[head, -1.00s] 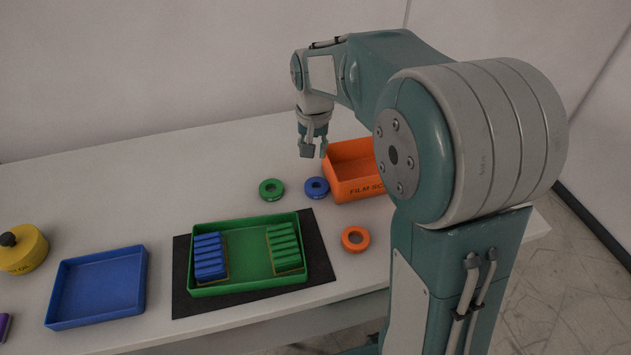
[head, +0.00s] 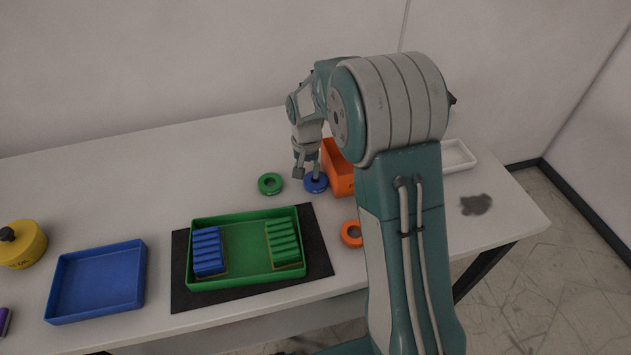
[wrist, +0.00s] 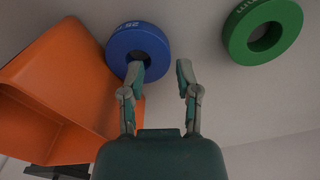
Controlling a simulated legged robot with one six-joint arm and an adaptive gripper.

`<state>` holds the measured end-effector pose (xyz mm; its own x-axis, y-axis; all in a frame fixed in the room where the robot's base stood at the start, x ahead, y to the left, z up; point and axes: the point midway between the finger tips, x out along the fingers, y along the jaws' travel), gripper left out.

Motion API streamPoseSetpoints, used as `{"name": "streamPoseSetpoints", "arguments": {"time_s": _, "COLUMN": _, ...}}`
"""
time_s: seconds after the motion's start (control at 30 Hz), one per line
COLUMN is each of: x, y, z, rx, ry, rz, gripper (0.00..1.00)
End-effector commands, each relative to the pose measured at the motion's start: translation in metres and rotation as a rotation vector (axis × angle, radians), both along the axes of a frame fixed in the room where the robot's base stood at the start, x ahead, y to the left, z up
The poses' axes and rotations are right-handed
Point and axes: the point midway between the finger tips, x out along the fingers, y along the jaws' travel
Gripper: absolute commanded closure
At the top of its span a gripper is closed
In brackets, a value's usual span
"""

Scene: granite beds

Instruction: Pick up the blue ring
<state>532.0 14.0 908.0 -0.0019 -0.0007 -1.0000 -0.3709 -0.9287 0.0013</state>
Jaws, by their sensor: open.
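The blue ring (head: 316,183) lies flat on the white table, just left of the orange box. In the wrist view the blue ring (wrist: 138,40) shows pale lettering on its face. My gripper (head: 307,175) is open and empty, low by the ring. In the wrist view my gripper (wrist: 160,72) has its left finger overlapping the ring's lower part, and its right finger lies to the ring's right. I cannot tell whether a finger touches the ring.
The orange box (wrist: 72,62) stands close beside the ring. A green ring (head: 270,184) lies to the left. An orange ring (head: 351,234) and a green tray (head: 245,285) with blue and green pieces are nearer. A blue tray (head: 95,318) and yellow container (head: 28,246) stand left.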

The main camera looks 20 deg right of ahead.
Motion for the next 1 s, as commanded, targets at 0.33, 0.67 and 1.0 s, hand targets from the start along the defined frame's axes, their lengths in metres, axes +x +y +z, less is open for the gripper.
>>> {"name": "streamPoseSetpoints", "arguments": {"time_s": 0.33, "x": 0.0, "y": 0.0, "z": -0.023, "rx": 0.0, "ry": -0.001, "rz": 0.0, "gripper": 0.58}}
{"name": "streamPoseSetpoints", "arguments": {"time_s": 0.67, "x": 0.0, "y": 0.0, "z": -0.023, "rx": 0.0, "ry": -0.001, "rz": 0.001, "gripper": 1.0}}
{"name": "streamPoseSetpoints", "arguments": {"time_s": 1.0, "x": 0.001, "y": 0.0, "z": -0.017, "rx": 0.0, "ry": -0.003, "rz": 0.001, "gripper": 1.0}}
